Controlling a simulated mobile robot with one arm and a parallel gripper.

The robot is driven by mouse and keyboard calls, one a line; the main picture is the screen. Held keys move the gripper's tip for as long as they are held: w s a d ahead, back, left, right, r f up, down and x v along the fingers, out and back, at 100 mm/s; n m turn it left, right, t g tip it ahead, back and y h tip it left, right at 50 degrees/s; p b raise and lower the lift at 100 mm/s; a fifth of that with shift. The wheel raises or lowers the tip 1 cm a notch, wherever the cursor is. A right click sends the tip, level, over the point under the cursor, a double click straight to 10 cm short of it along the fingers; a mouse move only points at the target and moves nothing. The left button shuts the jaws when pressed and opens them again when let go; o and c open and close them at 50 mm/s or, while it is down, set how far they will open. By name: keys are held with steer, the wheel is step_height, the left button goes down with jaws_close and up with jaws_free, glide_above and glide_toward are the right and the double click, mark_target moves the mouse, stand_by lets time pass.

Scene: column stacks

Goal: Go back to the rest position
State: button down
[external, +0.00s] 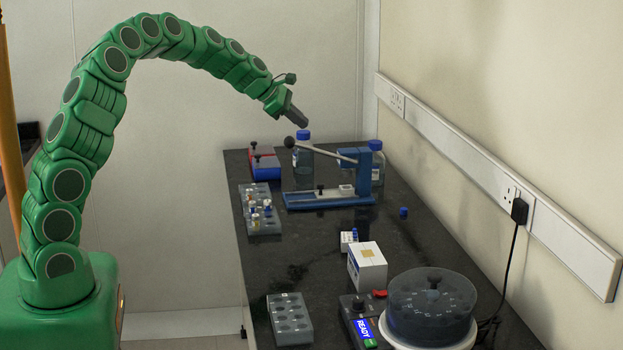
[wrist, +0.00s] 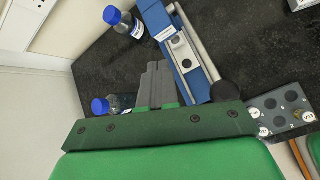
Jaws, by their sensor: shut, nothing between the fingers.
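My green arm reaches from the left over the dark bench (external: 330,260) in the external view. My gripper (external: 301,122) is in the air above the back of the bench, pointing down and to the right. Its grey fingers are together and empty; they also show in the wrist view (wrist: 158,68). The black knob of the blue press's lever (external: 290,142) is just below the fingertips in the picture. I cannot tell the exact gap between them.
A blue lever press (external: 330,199) and blue-capped bottles (external: 303,155) stand below the gripper. A vial rack (external: 262,222), an empty rack (external: 290,318), a white box (external: 367,268) and a round centrifuge (external: 430,308) are nearer. The wall is at right.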

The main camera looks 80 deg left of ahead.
steer(key=w+d+r+m+g+h, duration=0.1)
steer(key=d+r+m+g+h, duration=0.15)
steer(key=d+m, duration=0.95)
steer(key=d+r+m+g+h, duration=0.15)
steer(key=d+r, duration=0.25)
steer(key=d, duration=1.8)
steer(key=s+d+m+g, duration=0.3)
steer(key=s+d+m, duration=0.7)
steer(key=d, duration=0.5)
steer(key=s+d+f+m+g+y, duration=0.1)
steer(key=s+m, duration=0.3)
steer(key=s, duration=1.3)
steer(key=s+d+m+g+y, duration=0.2)
steer(key=s+m+g, duration=0.1)
steer(key=s, duration=1.5)
steer(key=shift+d+f+m+y, duration=0.2)
steer(key=shift+f+m+y, duration=0.1)
steer(key=shift+f+m, duration=0.05)
